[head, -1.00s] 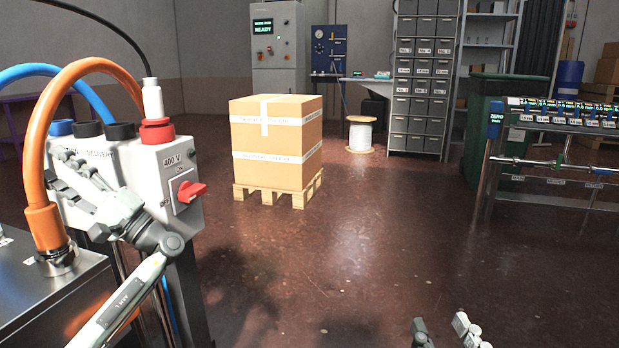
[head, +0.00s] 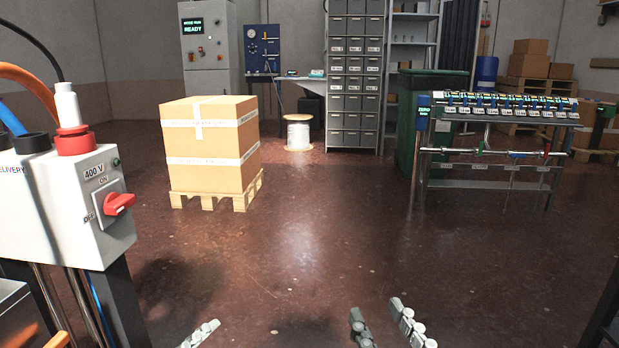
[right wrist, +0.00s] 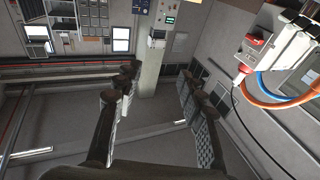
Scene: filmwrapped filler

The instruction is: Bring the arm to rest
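My right gripper (head: 382,326) shows at the bottom edge of the head view, its two fingers apart. In the right wrist view its fingers (right wrist: 158,95) stand apart with nothing between them. My left gripper (head: 200,334) shows only as a grey finger end at the bottom edge of the head view, so its opening is hidden. It is below and to the right of the 400 V box (head: 75,205), apart from it. The box has a red switch handle (head: 118,204) and a white plug (head: 67,104) in its red socket.
A wrapped carton (head: 210,145) sits on a wooden pallet (head: 212,199). A grey drawer cabinet (head: 354,80) is at the back. The floor (head: 300,260) ahead is clear.

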